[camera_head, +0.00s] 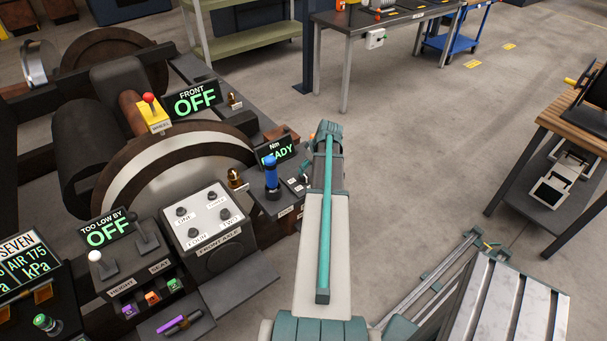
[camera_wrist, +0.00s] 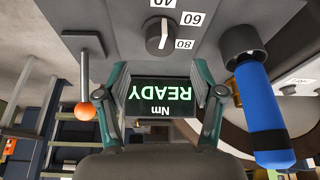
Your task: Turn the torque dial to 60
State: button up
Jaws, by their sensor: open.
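The torque dial (camera_wrist: 158,35) is a small dark round knob with a white pointer mark on a grey panel, at the top of the wrist view. The labels 40, 60 and 80 stand around it, upside down; I cannot tell which one the mark points at. A display reading "Nm READY" (camera_wrist: 162,92) shows below the dial and also in the head view (camera_head: 275,152). My gripper (camera_wrist: 162,75) is open and empty, its fingers on either side of the display in the picture, apart from the dial. In the head view my arm hides the gripper's fingers.
A blue-handled tool (camera_wrist: 264,110) stands close to the right of my gripper in the wrist view; it also shows in the head view (camera_head: 270,172). A lever with an orange ball (camera_wrist: 84,111) is close on the left.

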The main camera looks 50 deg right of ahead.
aim_at(304, 177)
jog(key=p+x, duration=0.1)
jog(key=x, duration=0.6)
jog(key=shift+w+f+p, duration=0.1)
jog(key=shift+f+p, duration=0.1)
jog(key=shift+p, duration=0.2)
jog(key=c, duration=1.1)
jog(key=shift+c, duration=0.2)
